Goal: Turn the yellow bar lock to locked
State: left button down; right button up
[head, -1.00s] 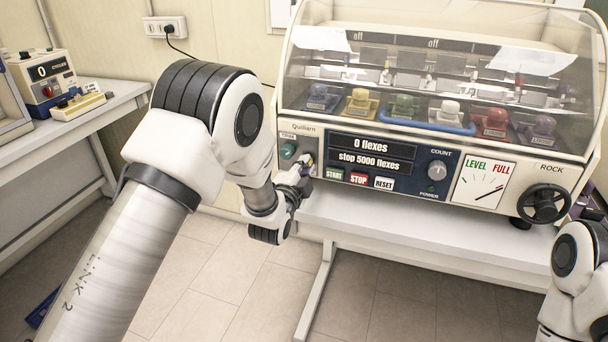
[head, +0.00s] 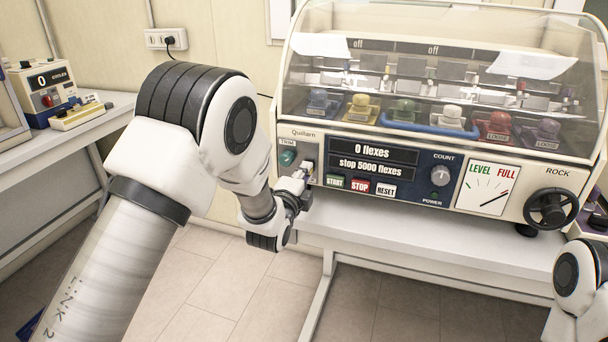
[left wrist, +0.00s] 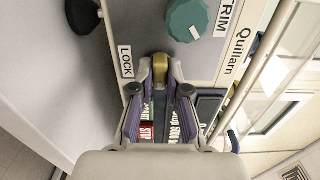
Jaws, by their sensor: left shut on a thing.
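The yellow bar lock (left wrist: 160,66) shows in the left wrist view beside the LOCK label (left wrist: 125,61) on the machine's front panel. My left gripper (left wrist: 160,80) is shut on it, with a fingertip on each side. The fingers hide part of the bar, and I cannot tell whether it stands at locked. In the head view my left gripper (head: 304,177) is at the left end of the panel, below the green trim knob (head: 287,158), and the bar is hard to make out there. My right gripper is out of view.
The trim knob also shows in the left wrist view (left wrist: 187,19). Right of the gripper are the start (head: 335,181), stop (head: 360,186) and reset (head: 386,190) buttons. A clear cover (head: 440,65) closes over several coloured clamps. The white bench (head: 420,235) is bare in front.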

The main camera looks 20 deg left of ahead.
pick_arm(q)
jog(key=shift+r, duration=0.15)
jog(key=c, duration=1.2)
grip_release()
jog(key=shift+o, duration=0.2)
jog(key=shift+w+d, duration=0.1)
jog(key=shift+d, duration=0.05)
jog(key=s, duration=1.2)
jog(key=shift+a, duration=0.25)
